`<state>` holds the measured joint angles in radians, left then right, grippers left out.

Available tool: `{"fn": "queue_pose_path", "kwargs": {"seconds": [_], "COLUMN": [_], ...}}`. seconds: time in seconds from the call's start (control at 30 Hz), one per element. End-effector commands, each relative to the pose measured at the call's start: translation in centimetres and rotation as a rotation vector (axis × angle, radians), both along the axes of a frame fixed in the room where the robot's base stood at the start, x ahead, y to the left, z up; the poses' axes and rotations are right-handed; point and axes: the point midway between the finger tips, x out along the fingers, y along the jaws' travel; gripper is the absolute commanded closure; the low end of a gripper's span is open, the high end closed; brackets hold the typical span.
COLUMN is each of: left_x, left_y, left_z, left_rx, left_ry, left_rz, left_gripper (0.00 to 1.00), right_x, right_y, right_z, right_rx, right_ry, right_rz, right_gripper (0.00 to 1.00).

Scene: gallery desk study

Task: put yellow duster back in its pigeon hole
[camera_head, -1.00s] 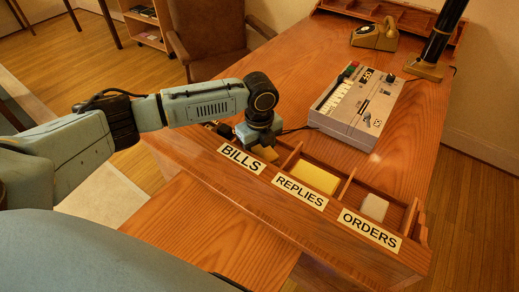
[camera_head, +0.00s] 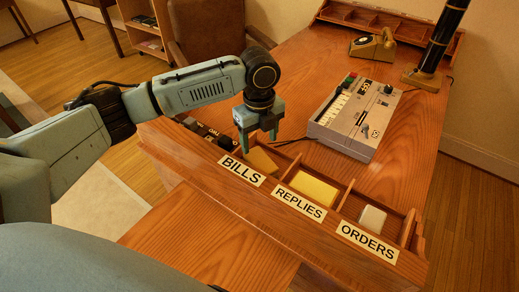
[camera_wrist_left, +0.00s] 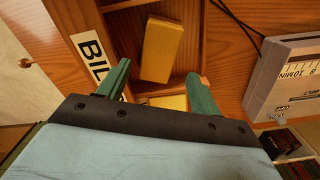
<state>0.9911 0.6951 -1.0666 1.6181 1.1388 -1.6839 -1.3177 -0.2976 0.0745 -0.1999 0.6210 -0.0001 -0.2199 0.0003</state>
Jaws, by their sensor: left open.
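A yellow block (camera_head: 259,160), which looks like the duster, lies in the BILLS pigeon hole, behind the BILLS label (camera_head: 242,171). It also shows in the left wrist view (camera_wrist_left: 162,50), lying flat between wooden walls. A second, paler yellow block (camera_head: 314,189) lies in the REPLIES pigeon hole; part of a yellow surface (camera_wrist_left: 170,102) shows past the divider in the wrist view. My left gripper (camera_head: 259,142) is open and empty just above the BILLS pigeon hole, apart from the block. My right gripper is not in view.
A pale block (camera_head: 372,218) lies in the ORDERS pigeon hole. Bare desk lies beside the recorder.

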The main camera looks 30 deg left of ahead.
Motion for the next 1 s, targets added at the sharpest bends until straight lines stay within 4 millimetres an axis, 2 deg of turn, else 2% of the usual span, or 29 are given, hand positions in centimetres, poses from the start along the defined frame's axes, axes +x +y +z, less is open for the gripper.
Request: {"fn": "queue_pose_path", "kwargs": {"seconds": [0.1,0.23,1.0], "left_x": [0.0,0.0,0.0], "left_y": [0.0,0.0,0.0], "left_z": [1.8,2.7,2.8], "left_rx": [-0.001,0.001,0.000], "left_ry": [0.001,0.001,0.002], "left_rz": [0.000,0.000,0.000], "left_gripper": [0.35,0.35,0.35], "right_x": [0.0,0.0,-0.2], "right_y": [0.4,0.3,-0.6], "right_z": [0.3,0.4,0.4], "right_rx": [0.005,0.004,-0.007], "right_ry": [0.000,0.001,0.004], "right_rz": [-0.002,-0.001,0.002], "right_gripper": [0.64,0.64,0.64]}}
